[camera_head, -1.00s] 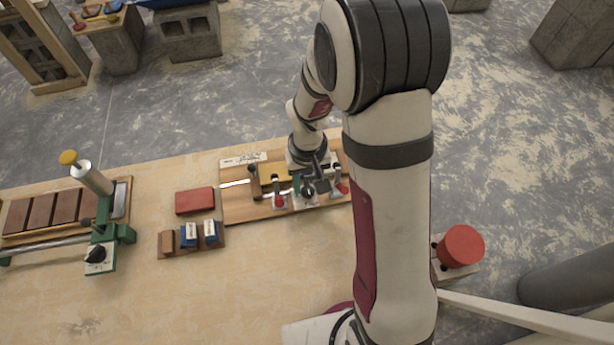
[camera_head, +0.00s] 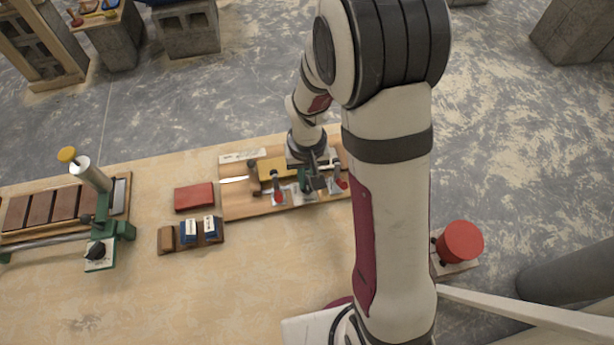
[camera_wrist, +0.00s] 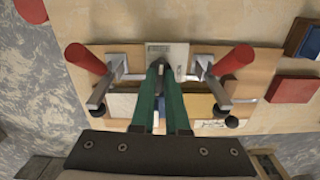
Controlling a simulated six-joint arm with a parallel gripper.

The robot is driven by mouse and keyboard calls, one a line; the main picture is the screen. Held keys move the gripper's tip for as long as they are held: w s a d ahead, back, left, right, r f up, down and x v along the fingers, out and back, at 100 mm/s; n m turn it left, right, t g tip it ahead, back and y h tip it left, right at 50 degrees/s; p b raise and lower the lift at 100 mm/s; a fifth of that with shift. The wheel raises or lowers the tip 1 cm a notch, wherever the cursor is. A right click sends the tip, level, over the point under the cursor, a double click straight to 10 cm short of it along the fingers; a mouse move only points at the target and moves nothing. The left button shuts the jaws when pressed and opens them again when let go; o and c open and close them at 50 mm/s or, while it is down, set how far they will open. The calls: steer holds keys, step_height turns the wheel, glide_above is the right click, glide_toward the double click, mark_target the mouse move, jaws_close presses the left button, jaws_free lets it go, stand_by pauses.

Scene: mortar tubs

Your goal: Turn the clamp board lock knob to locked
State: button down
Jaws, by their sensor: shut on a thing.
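The clamp board (camera_head: 238,205) is a wooden board on the bench with two red-handled clamps. In the wrist view, the left clamp handle (camera_wrist: 86,58) and the right clamp handle (camera_wrist: 235,60) stand on either side of my gripper (camera_wrist: 160,70). Between them is a pale knob plate (camera_wrist: 181,52) with small lettering too blurred to read. My green fingers are shut on the lock knob at this plate. The fingers cover most of the knob, so its pointer direction cannot be told. My gripper (camera_head: 304,183) and wrist hide the knob in the head view.
A red block (camera_head: 194,196) and a wooden holder with blue pieces (camera_head: 165,240) lie left of the board. Farther left is a green fixture with its own black knob (camera_head: 97,251). A red cylinder (camera_head: 460,242) stands at right. The front bench is clear.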

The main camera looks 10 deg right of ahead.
steer(key=m, duration=0.8)
steer(key=shift+m, duration=0.3)
steer(key=m, duration=0.4)
steer(key=shift+m, duration=2.1)
steer(key=c, duration=0.9)
jaws_free()
steer(key=shift+r, duration=0.1)
